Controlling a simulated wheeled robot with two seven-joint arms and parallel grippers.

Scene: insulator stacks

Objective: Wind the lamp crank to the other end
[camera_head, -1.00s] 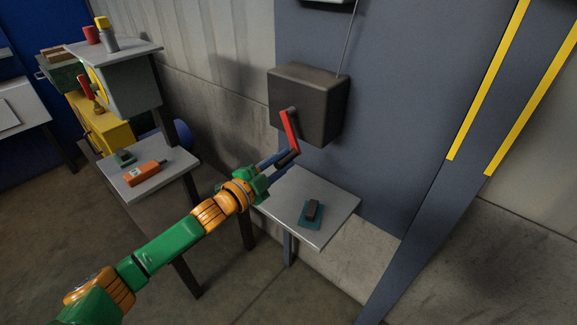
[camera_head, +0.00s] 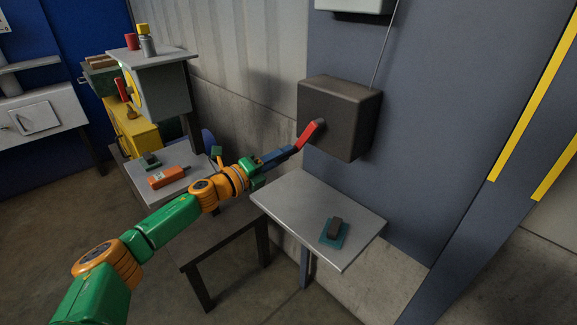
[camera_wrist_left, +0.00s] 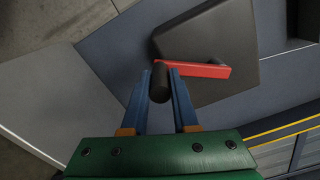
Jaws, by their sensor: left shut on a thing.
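The lamp crank is a red arm (camera_head: 309,132) on the front of a dark brown box (camera_head: 338,112) fixed to the blue-grey wall panel. In the head view the red arm slants down and left from its pivot toward my left gripper. My left gripper (camera_head: 279,157) has its blue fingers at the crank's free end. In the left wrist view the gripper (camera_wrist_left: 160,85) is shut around the dark cylindrical handle (camera_wrist_left: 159,80), and the red arm (camera_wrist_left: 195,69) runs right from it across the box (camera_wrist_left: 200,45). The handle is mostly hidden in the head view. My right gripper is not in view.
A grey shelf (camera_head: 290,210) below the box carries a dark block (camera_head: 334,228) on a teal pad. Another low table to the left holds an orange item (camera_head: 167,177). A rod (camera_head: 385,45) rises from the box. Yellow-striped beams (camera_head: 530,95) stand at right.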

